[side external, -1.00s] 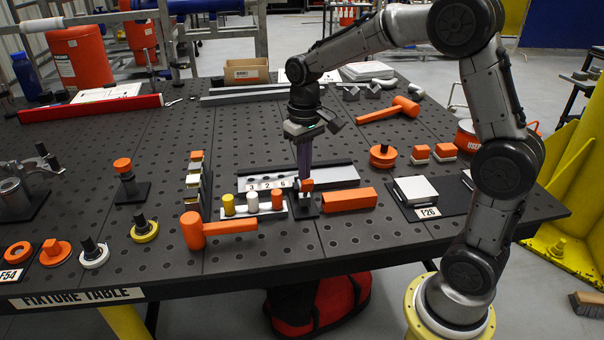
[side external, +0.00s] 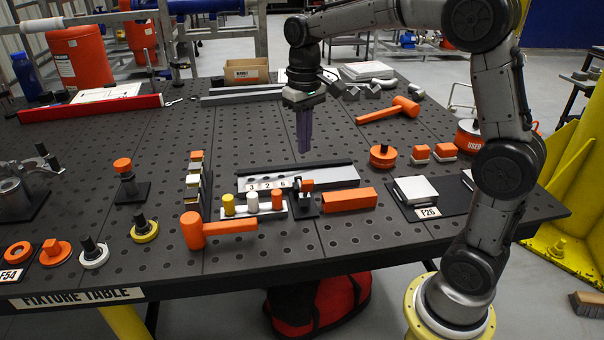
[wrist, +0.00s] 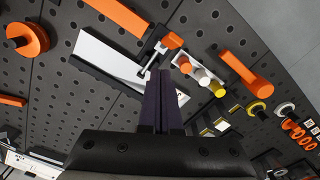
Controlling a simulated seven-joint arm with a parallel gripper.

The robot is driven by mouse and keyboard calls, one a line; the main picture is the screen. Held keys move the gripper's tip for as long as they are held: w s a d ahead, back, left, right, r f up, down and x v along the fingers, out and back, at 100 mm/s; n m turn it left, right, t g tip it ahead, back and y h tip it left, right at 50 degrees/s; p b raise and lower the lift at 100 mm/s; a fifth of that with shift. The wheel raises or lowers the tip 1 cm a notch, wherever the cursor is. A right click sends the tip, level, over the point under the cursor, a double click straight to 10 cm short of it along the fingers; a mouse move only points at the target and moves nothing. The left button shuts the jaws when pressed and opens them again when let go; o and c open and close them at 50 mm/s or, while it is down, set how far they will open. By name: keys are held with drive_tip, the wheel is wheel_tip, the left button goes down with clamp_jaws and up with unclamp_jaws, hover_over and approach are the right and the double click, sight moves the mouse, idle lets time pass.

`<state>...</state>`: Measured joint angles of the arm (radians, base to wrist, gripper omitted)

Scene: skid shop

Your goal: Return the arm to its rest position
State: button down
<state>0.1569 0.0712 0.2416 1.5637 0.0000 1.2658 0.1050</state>
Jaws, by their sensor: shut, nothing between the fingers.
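My gripper (side external: 303,132) is shut and empty. It points down and hangs above the perforated fixture table (side external: 290,235), over the grey channel piece (side external: 330,177). In the wrist view its dark fingers (wrist: 161,76) are together with nothing between them. Below it stands a small black stand with an orange piece on top (side external: 307,186), apart from the fingers. The same orange piece shows in the wrist view (wrist: 172,40).
Around the stand are a white rack with yellow, white and orange pegs (side external: 253,213), an orange bar (side external: 349,199) and an orange mallet (side external: 226,228). Another mallet (side external: 390,110) lies farther back. An orange knob piece (side external: 383,156) is to the right. Air around the gripper is clear.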

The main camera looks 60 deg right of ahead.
drive_tip(key=shift+r, duration=0.1)
drive_tip(key=s+a+r+n+t, duration=0.1)
drive_tip(key=s+a+r+t, duration=0.25)
drive_tip(key=s+r, duration=0.5)
drive_tip(key=s+a+f+n+t, duration=0.1)
drive_tip(key=s+f, duration=0.3)
drive_tip(key=s, duration=0.2)
drive_tip(key=s+a+f+n+t, duration=0.1)
drive_tip(key=s+f, duration=0.3)
drive_tip(key=s, duration=0.3)
drive_tip(key=shift+a+f, duration=0.25)
drive_tip(key=shift+f, duration=0.05)
